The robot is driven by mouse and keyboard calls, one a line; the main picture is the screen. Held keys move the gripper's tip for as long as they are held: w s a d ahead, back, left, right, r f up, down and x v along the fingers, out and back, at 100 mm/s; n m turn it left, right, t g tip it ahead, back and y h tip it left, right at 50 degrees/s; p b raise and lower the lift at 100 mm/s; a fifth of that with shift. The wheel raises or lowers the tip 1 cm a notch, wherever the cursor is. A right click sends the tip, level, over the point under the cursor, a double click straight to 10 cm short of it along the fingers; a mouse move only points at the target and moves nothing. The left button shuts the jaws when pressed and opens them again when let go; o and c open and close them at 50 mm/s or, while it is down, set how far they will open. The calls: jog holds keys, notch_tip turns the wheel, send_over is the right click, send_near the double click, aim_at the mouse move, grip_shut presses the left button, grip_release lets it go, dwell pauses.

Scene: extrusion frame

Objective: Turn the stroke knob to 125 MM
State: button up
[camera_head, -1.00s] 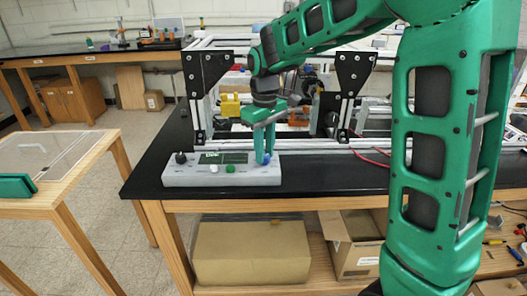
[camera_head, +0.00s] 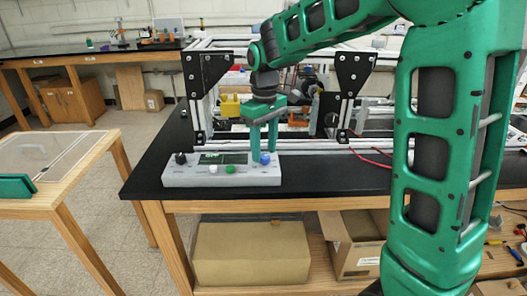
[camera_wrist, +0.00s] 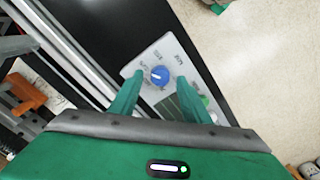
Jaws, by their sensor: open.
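A pale grey control box (camera_head: 190,178) sits on the black bench top. A blue knob (camera_head: 265,158) with a white pointer line is at its right end. It also shows in the wrist view (camera_wrist: 159,75), with small printed labels around it that I cannot read surely. My gripper (camera_head: 263,155) points down over that end of the box, open. In the wrist view its green fingers (camera_wrist: 159,80) stand to the left and right of the blue knob, with visible gaps. I cannot tell how far down beside the knob the fingertips reach.
The box also bears a black knob (camera_head: 181,158), a display (camera_head: 236,158), a white button (camera_head: 213,170) and a green button (camera_head: 230,169). The metal extrusion frame (camera_head: 300,145) stands close behind it. Red cables (camera_head: 371,157) lie to the right. Bench top left of the box is clear.

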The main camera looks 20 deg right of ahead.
aim_at(264, 156)
notch_tip(264, 156, up, 10)
jog(key=shift+f, duration=0.25)
dwell(0.4)
jog(key=s+d+f+m, duration=0.4)
jog(key=s+d+m, duration=0.2)
jog(key=s+d, duration=0.8)
jog(key=s+d+f+m, duration=0.2)
jog(key=s+f+m, duration=0.1)
jog(key=s, duration=0.6)
jog(key=s+d+f+m, duration=0.1)
jog(key=s+f+m, duration=0.1)
jog(key=s+f, duration=0.3)
jog(key=s, duration=0.4)
jog(key=shift+d+m, duration=0.35)
jog(key=shift+m, duration=0.05)
